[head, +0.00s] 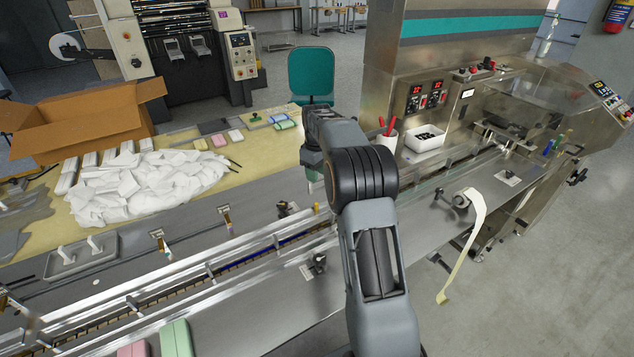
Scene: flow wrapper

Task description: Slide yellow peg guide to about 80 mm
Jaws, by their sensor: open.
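Two small upright posts with yellowish-brown parts stand along the far side of the long conveyor rail (200,272). One post (158,240) is at the left and the other (226,216) is nearer the middle. I cannot tell which of them, if either, is the yellow peg guide, and no scale can be read. My gripper (314,188) points down over the far side of the rail, right of both posts and apart from them. It is small and partly hidden by my arm. It is open, and nothing shows in it.
A pile of white packets (150,185) and a cardboard box (80,125) fill the back left. A white tray (424,139) and a cup with red handles (386,142) stand right of my wrist.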

